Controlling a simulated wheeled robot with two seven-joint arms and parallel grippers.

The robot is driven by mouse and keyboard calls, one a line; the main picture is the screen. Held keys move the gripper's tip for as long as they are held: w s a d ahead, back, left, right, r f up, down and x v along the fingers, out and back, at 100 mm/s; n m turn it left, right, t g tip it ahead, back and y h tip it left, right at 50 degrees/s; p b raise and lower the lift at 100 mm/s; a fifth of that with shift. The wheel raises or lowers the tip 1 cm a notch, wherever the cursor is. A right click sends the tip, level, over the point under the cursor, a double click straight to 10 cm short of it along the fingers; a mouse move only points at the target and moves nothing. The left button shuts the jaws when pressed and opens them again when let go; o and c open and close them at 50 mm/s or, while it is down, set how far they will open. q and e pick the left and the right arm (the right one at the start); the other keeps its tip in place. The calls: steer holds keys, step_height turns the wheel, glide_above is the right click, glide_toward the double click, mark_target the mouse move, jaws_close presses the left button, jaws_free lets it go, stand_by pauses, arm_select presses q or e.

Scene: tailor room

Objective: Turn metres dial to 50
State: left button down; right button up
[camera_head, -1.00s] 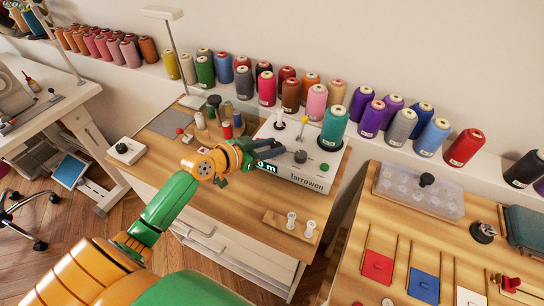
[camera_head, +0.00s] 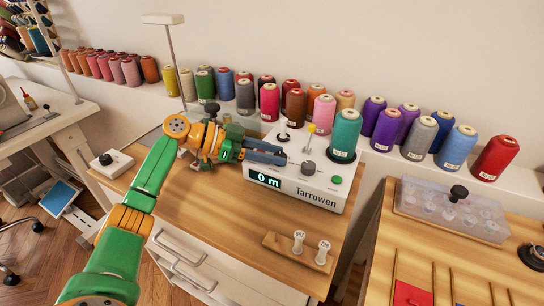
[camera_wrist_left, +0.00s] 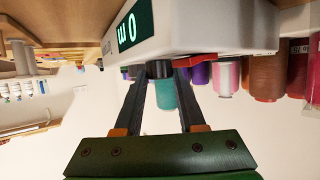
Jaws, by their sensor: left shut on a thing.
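The white Tarrowen machine (camera_head: 316,190) stands on the wooden bench, and its display (camera_head: 264,181) reads "0 m". A grey dial (camera_head: 308,167) is on its top, left of a green button (camera_head: 336,179). My left gripper (camera_head: 283,158) reaches in from the left over the machine top, above the display. In the left wrist view, a dark round dial (camera_wrist_left: 160,70) sits between the fingertips, and the gripper is shut on it. The display also shows there (camera_wrist_left: 135,24), upside down. The fingers hide part of the machine top. My right gripper is out of view.
A teal spool (camera_head: 345,133) and a yellow-tipped pin (camera_head: 311,129) stand close behind the grey dial. A row of thread spools lines the wall shelf. A wooden holder with two white bobbins (camera_head: 298,251) lies in front.

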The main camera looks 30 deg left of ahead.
arm_select(q)
steer(key=shift+f, duration=0.1)
stand_by(0.3)
steer(key=c, duration=0.5)
jaws_free()
steer(key=shift+w+d, duration=0.1)
steer(key=shift+d, duration=0.05)
steer(key=b+v, duration=0.1)
steer(key=v, duration=0.6)
